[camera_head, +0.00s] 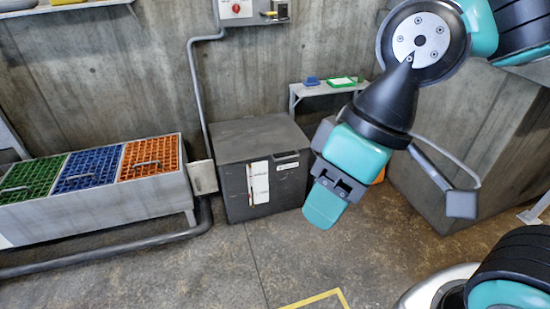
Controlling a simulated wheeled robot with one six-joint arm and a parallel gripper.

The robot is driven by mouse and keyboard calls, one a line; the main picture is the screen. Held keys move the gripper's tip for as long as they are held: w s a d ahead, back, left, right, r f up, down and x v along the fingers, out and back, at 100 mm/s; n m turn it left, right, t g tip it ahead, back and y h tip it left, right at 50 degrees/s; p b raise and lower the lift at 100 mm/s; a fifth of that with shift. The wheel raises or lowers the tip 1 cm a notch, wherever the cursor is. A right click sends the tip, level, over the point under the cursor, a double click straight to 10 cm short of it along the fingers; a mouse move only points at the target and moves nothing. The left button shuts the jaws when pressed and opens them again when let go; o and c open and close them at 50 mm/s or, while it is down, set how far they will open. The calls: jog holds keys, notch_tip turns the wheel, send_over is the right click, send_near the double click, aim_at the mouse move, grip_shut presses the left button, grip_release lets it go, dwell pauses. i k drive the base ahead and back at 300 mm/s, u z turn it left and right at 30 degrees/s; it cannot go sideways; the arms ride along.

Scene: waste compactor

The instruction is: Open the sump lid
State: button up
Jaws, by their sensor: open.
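A dark grey box (260,180) stands on the floor by the wall, with a flat top that looks shut and white labels on its front. Left of it, a long grey trough (110,215) carries a green grate (32,176), a blue grate (90,168) and an orange grate (150,155), each with a grey handle and lying flat. No label I can read says which of these is the sump lid. My gripper (325,203) is open and points down, in front of the box's right side in the picture. It appears empty, and its far finger is partly hidden.
A grey pipe (195,100) runs down the wall between trough and box, then along the floor. A small bench (310,90) with blue and green items stands behind the box. A large grey block (460,150) fills the right. The floor in front is clear, with a yellow line (315,299).

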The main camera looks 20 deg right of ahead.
aim_at(246, 139)
jog(key=u, duration=0.35)
jog(key=i, duration=1.2)
jog(key=z, duration=0.4)
